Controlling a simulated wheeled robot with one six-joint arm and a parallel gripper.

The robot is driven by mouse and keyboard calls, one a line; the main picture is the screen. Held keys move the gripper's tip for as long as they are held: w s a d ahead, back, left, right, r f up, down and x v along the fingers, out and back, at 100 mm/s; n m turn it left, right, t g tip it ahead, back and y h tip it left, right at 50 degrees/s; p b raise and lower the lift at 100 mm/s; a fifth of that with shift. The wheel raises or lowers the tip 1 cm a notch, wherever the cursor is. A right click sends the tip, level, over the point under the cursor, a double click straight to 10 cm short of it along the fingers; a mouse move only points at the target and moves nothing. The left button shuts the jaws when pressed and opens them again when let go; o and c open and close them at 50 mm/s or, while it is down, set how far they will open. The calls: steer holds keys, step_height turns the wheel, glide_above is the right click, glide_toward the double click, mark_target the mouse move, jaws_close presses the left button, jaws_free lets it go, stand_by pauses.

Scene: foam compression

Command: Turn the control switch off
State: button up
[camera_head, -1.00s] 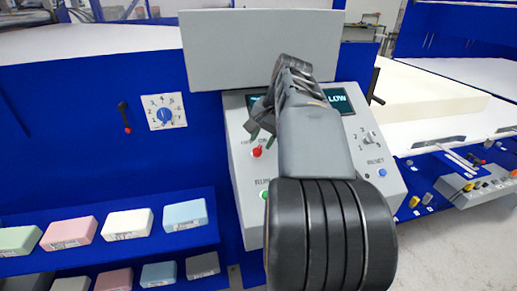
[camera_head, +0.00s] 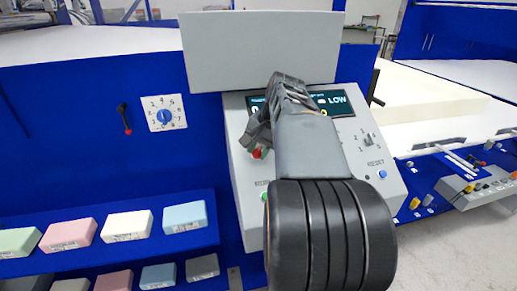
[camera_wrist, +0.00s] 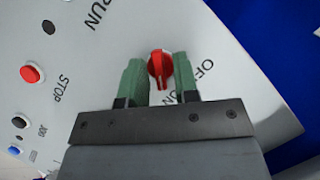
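The control switch is a red rotary knob (camera_wrist: 161,68) on the sloped grey control panel (camera_head: 238,180). In the wrist view it sits between the two green fingertips of my gripper (camera_wrist: 160,80), with the "OFF" label to its right. A gap shows on each side of the knob, so the fingers are open around or just above it; the height is hard to tell. In the head view my gripper (camera_head: 252,146) is over the panel's left part, and the red knob (camera_head: 257,154) shows just below it.
The panel also has a red stop button (camera_wrist: 32,74), a blue reset button (camera_head: 382,174), a selector knob (camera_head: 369,140) and a display (camera_head: 338,103) reading "LOW". A blue shelf with foam blocks (camera_head: 185,216) stands at the left. A dial (camera_head: 164,113) is on the blue wall.

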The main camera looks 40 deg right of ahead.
steer(key=shift+c, duration=0.2)
steer(key=n+g+h+p, duration=0.1)
steer(key=n, duration=0.2)
steer(key=shift+w+r, duration=0.15)
steer(key=n, duration=0.2)
steer(key=n+g+h, duration=0.1)
steer(key=n, duration=0.1)
steer(key=shift+a+h+p, duration=0.15)
steer(key=shift+h+p, duration=0.15)
steer(key=n+h, duration=0.1)
steer(key=n, duration=0.2)
steer(key=shift+w+a+g, duration=0.1)
steer(key=shift+g, duration=0.2)
steer(key=shift+n+h, duration=1.1)
steer(key=shift+n, duration=1.1)
steer(key=o, duration=0.6)
steer(key=shift+a, duration=0.1)
steer(key=v, duration=1.3)
steer(key=shift+a+r, duration=0.25)
